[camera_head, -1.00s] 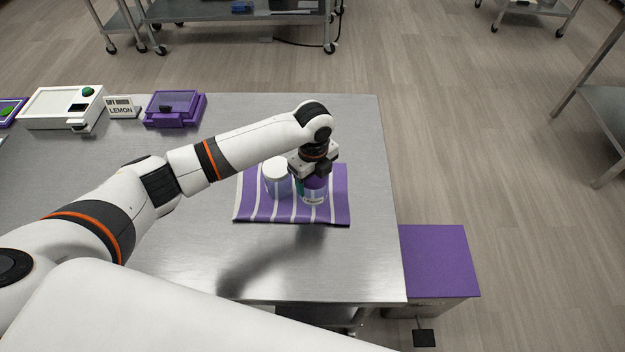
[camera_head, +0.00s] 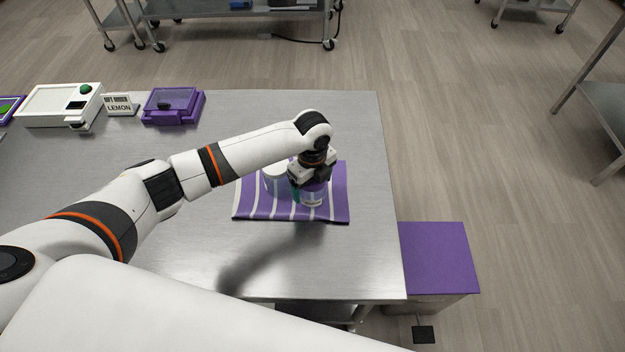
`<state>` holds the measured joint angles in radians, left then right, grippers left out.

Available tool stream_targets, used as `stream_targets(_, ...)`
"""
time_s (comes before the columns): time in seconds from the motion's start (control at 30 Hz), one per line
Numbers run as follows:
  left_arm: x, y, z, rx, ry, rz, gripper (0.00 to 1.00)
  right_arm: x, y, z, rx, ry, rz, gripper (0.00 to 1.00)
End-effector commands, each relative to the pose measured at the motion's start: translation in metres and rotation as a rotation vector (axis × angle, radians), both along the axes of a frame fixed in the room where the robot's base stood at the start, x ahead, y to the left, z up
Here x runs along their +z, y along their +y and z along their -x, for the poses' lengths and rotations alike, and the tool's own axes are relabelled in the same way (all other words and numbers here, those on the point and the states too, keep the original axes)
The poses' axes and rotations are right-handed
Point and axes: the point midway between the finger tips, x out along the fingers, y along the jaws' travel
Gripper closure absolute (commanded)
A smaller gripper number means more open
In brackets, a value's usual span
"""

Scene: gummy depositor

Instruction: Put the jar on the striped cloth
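The striped cloth (camera_head: 243,206), purple with white stripes, lies on the steel table near its right edge. Whether the jar's base touches the cloth is hard to tell. A second jar (camera_head: 275,179) with a white lid stands on the cloth just left of it, partly behind my gripper. My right gripper is not in view.
A white device (camera_head: 60,103) with a green button, a LEMON sign (camera_head: 120,105) and a purple box (camera_head: 172,106) line the table's back left. A purple-topped box (camera_head: 438,258) stands beyond the right edge. The table (camera_head: 350,260) in front of the cloth is clear.

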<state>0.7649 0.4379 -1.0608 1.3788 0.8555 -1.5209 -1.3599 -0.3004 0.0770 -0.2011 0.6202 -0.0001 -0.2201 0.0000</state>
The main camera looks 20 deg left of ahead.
Motion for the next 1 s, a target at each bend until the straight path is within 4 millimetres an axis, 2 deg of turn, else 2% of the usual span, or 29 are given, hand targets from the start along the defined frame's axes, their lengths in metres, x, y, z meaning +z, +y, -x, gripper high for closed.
stream_targets(0.37, 0.009, 0.000, -0.002, 0.000, -0.005, 0.002, 0.14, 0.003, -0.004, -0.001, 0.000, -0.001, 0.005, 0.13)
stream_targets(0.47, 0.022, 0.000, -0.002, 0.000, -0.006, 0.004, 0.14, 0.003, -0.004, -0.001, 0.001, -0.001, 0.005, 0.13)
stream_targets(0.8, 0.096, -0.001, -0.003, -0.001, -0.009, 0.003, 0.14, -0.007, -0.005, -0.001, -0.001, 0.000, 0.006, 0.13)
stream_targets(1.0, 0.126, -0.001, -0.003, 0.000, -0.006, 0.004, 0.14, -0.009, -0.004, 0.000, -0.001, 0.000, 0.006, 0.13)
